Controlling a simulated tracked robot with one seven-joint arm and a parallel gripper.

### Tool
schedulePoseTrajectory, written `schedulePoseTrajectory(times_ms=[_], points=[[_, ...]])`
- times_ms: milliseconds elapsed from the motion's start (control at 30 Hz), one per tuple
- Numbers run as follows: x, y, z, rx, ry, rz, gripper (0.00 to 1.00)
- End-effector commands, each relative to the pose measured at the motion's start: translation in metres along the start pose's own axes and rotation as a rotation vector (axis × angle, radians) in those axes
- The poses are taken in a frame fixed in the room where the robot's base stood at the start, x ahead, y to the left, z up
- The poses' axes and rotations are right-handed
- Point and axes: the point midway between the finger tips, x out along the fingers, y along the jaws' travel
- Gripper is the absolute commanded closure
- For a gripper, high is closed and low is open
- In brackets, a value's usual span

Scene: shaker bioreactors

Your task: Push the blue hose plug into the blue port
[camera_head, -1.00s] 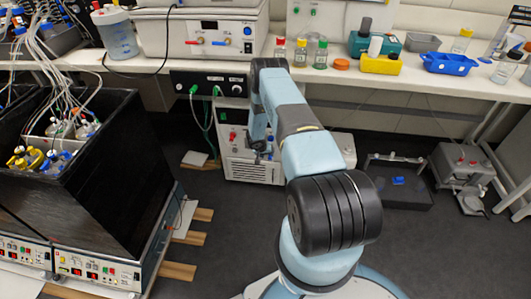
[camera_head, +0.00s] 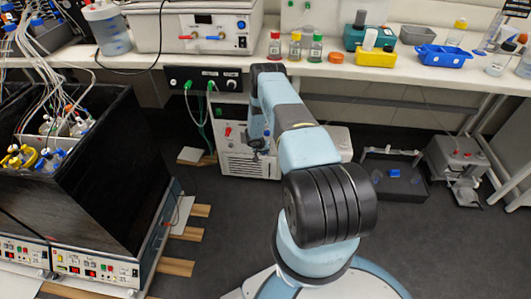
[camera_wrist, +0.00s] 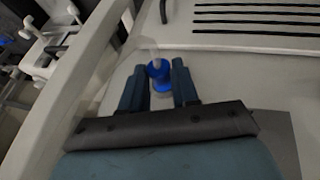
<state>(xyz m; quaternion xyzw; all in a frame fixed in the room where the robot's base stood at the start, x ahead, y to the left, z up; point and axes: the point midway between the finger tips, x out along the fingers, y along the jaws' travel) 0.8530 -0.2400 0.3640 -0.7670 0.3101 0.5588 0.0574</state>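In the wrist view a blue hose plug (camera_wrist: 158,71) with a short clear hose stub sits between the two dark fingers of my gripper (camera_wrist: 159,84). In the head view my gripper (camera_head: 257,144) is small and dark, in front of the white floor unit (camera_head: 240,165), mostly hidden by my arm. The blue port is not clearly visible there.
The floor unit has a red port (camera_head: 228,131) and stands under the bench (camera_head: 400,72). Green hoses (camera_head: 203,120) hang left of it. A black shaker box (camera_head: 115,160) stands at left, above wooden slats (camera_head: 185,235). A grey device (camera_head: 458,165) stands at right.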

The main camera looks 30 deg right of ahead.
Motion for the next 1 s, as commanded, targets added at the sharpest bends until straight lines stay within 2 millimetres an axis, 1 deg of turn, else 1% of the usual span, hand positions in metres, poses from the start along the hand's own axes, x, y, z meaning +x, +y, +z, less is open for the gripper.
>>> schedulePoseTrajectory(times_ms=[33,300,567,1000], points=[[0.0,0.0,0.0,0.0,0.0,0.0,0.75],[0.0,0.0,0.0,0.0,0.0,0.0,1.0],[-0.001,0.0,0.001,0.0,0.0,0.0,1.0],[-0.004,0.001,0.01,0.0,0.0,0.001,1.0]])
